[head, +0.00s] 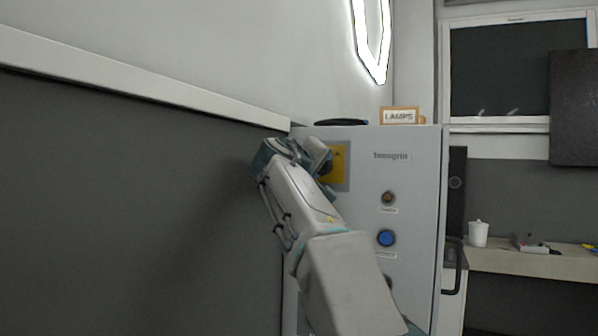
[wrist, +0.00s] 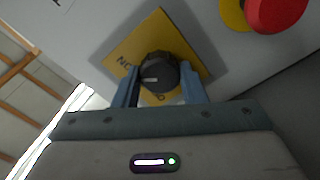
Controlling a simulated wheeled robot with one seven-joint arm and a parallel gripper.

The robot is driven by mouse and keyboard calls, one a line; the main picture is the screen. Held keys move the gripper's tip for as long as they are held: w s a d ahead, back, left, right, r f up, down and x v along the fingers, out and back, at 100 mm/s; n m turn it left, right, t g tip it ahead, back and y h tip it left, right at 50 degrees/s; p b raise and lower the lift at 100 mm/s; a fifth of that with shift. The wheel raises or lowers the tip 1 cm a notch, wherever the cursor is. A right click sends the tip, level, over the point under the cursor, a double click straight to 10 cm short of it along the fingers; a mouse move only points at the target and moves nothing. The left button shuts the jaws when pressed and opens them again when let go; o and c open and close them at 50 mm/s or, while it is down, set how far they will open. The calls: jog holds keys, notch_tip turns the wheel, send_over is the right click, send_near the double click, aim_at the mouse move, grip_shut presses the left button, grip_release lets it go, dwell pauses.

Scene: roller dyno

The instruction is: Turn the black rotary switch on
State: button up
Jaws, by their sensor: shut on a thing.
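The black rotary switch (wrist: 158,74) sits on a yellow square plate (wrist: 122,50) in the wrist view, with partly hidden lettering beside it. A light mark shows on the knob's face. My gripper (wrist: 160,84) has one finger on each side of the knob and is shut on it. In the head view the yellow plate (head: 341,168) is on the upper left of the grey cabinet (head: 415,190). My arm hides most of the knob there, and my gripper (head: 322,160) reaches it from the left.
A red button (wrist: 278,10) on a yellow ring is close to the plate's right in the wrist view. An amber button (head: 388,198) and a blue button (head: 386,238) are lower on the cabinet. A "LAMPS" sign (head: 400,116) stands on top. The dark wall (head: 130,210) is close on the left.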

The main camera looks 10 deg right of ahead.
jog(key=shift+s+r+m+b, duration=0.1)
jog(key=shift+r+m+b, duration=0.25)
jog(key=shift+m, duration=0.65)
jog(key=o, duration=1)
jog(key=shift+a, duration=0.1)
jog(key=shift+f, duration=0.2)
jog(key=shift+s+a+f, duration=0.1)
jog(key=shift+s, duration=0.05)
jog(key=b+v, duration=0.2)
jog(key=v, duration=0.5)
jog(key=b+v, duration=0.2)
jog(key=v, duration=0.4)
jog(key=shift+s+a+r, duration=0.2)
jog(key=shift+s+a, duration=0.05)
jog(key=shift+s, duration=0.05)
